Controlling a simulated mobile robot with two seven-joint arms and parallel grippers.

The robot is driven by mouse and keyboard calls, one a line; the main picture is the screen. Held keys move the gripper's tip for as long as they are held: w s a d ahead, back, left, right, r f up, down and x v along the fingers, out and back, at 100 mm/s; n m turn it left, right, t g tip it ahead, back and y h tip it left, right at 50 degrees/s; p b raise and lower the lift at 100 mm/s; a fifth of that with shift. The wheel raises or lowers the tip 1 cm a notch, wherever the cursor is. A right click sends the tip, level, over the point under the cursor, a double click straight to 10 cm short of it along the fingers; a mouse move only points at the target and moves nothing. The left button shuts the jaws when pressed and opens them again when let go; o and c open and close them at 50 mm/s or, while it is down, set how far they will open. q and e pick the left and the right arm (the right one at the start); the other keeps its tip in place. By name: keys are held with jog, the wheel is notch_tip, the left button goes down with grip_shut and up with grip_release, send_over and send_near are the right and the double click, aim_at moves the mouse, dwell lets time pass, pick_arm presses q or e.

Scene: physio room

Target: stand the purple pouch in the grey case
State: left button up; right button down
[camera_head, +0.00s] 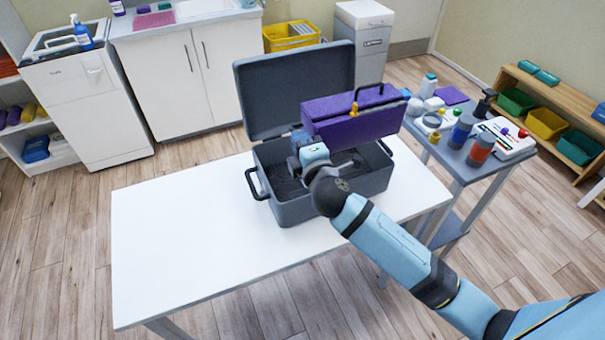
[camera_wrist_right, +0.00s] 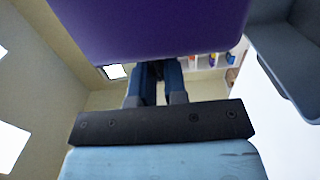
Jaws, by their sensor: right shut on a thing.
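The purple pouch (camera_head: 345,118) has a black handle on top and a yellow pull on its front. It is upright above the right part of the open grey case (camera_head: 292,212), clear of the case floor as far as I can see. The case stands on the white table with its lid raised at the back. My right gripper (camera_head: 300,142) is at the pouch's lower left, over the case, and is shut on the pouch. In the right wrist view the pouch (camera_wrist_right: 150,30) fills the top, and its contact with the fingers (camera_wrist_right: 157,85) is partly hidden. My left gripper is not in view.
The white table (camera_head: 170,235) is bare left of the case. A grey side table (camera_head: 455,160) with bottles, jars and a white device stands close on the right. The raised lid (camera_head: 295,85) bounds the case at the back. Black handles (camera_head: 255,185) stick out at its sides.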

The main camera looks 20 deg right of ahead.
notch_tip(320, 180, down, 10)
jog(key=b, duration=0.2)
jog(key=shift+r, duration=0.25)
